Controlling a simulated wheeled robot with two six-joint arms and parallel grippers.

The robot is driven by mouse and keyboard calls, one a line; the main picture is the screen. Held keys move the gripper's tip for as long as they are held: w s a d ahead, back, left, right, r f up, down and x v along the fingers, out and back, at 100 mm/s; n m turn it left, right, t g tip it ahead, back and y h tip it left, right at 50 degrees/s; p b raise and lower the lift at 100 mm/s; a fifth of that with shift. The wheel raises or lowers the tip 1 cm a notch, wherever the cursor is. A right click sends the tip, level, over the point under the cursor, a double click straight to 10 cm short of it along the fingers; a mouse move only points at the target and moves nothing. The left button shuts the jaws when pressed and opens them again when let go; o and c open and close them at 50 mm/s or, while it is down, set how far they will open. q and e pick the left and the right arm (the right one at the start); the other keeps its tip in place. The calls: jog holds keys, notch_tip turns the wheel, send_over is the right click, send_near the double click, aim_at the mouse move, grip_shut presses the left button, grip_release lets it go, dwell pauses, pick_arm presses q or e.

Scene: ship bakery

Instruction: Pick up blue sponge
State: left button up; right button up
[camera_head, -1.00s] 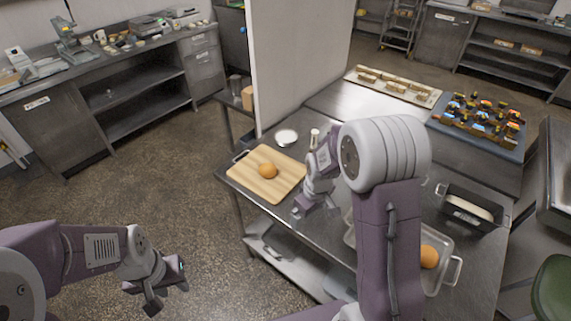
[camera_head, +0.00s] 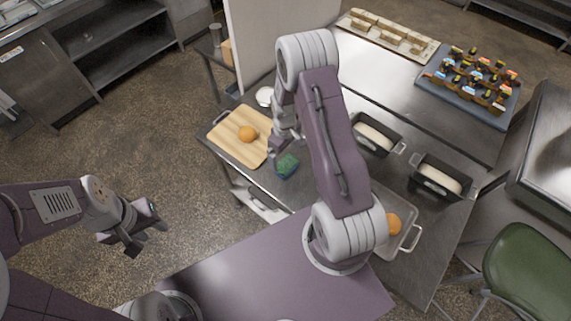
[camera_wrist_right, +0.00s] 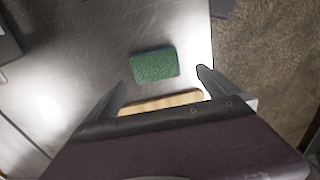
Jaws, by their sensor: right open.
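The blue sponge (camera_head: 287,166) lies on the steel table, its green scouring face up and a blue edge showing. In the right wrist view the sponge (camera_wrist_right: 154,66) lies just beyond and between the fingertips, not gripped. My right gripper (camera_head: 284,147) is above the table beside the sponge; its two fingers are spread in the wrist view (camera_wrist_right: 162,80), with nothing between them. My left gripper (camera_head: 149,240) hangs over the floor at left, fingers apart and empty.
A cutting board (camera_head: 232,149) with an orange-brown bun (camera_head: 247,133) is left of the sponge. A white bowl (camera_head: 265,96) stands behind. Dough tins (camera_head: 440,176) and a clear tray (camera_head: 409,240) with another bun are to the right.

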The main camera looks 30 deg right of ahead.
aim_at(286, 164)
jog(key=shift+w+d+f, duration=0.15)
jog(key=shift+d+f, duration=0.1)
jog(key=shift+f, duration=0.35)
jog(key=shift+w+d+f, duration=0.1)
jog(key=shift+d+f, duration=0.1)
jog(key=shift+f, duration=0.35)
jog(key=shift+s+a+f+p, duration=0.15)
jog(key=shift+f+p, duration=0.15)
jog(key=shift+p, duration=0.2)
notch_tip(286, 164, down, 4)
jog(key=shift+r+p, duration=0.1)
jog(key=shift+p, duration=0.6)
jog(key=shift+d+f, duration=0.25)
jog(key=shift+f, duration=0.15)
jog(key=shift+a+r, duration=0.15)
jog(key=c, duration=1.1)
pick_arm(q)
jog(key=r, duration=0.2)
jog(key=shift+w+d+r, duration=0.15)
jog(key=shift+d+r, duration=0.05)
jog(key=shift+r, duration=0.2)
pick_arm(e)
jog(key=shift+c, duration=0.2)
